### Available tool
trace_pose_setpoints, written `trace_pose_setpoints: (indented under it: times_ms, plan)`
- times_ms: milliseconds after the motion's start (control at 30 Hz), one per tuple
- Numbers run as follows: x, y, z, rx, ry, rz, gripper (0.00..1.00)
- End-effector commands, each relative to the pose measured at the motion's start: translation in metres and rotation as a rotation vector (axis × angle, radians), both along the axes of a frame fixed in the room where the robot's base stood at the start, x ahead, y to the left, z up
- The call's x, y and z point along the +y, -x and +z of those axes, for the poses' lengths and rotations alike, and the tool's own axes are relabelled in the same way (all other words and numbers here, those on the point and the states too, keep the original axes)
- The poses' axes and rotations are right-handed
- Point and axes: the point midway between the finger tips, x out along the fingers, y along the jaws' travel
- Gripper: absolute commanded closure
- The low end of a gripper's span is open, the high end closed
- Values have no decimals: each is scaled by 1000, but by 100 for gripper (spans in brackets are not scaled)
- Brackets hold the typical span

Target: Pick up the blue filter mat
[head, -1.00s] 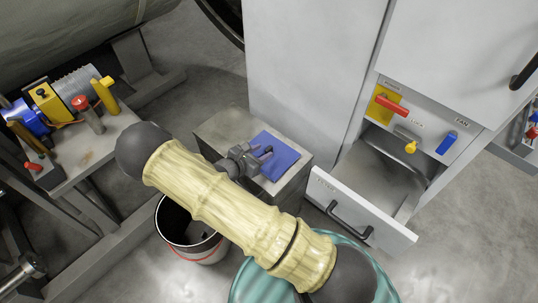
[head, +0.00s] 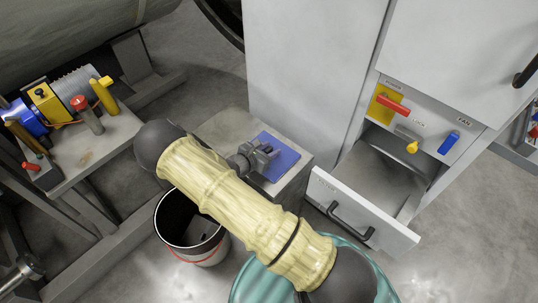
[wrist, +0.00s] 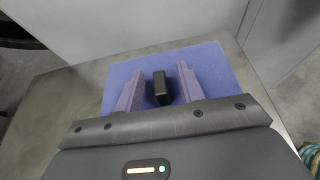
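The blue filter mat (head: 287,160) lies flat on top of a low grey cabinet, and it also shows in the wrist view (wrist: 214,66). My gripper (head: 266,152) is over the mat's left part in the head view and hides some of it. In the wrist view my gripper (wrist: 159,84) is open, its two fingers apart over the mat. A small dark block (wrist: 161,88) stands between the fingers, with a gap on each side. I cannot tell whether the fingertips touch the mat.
The low cabinet (head: 226,126) stands against a tall grey cabinet (head: 305,60). An open drawer (head: 350,207) with a black handle is to the right. A bucket (head: 196,252) and a teal drum (head: 248,283) stand in front. A bench (head: 92,153) with tools is at left.

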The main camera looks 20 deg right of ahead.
Motion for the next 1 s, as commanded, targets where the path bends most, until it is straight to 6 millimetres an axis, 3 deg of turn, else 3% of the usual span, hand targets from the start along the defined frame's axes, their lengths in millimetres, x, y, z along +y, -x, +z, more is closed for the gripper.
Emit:
trace_pose_setpoints:
  times_ms: [300,500,833,1000]
  plan:
    - [0,0,0,0,0,0,62]
    - [0,0,0,0,0,0,100]
    - [0,0,2,-1,-1,0,100]
    - [0,0,18,-3,-1,-1,100]
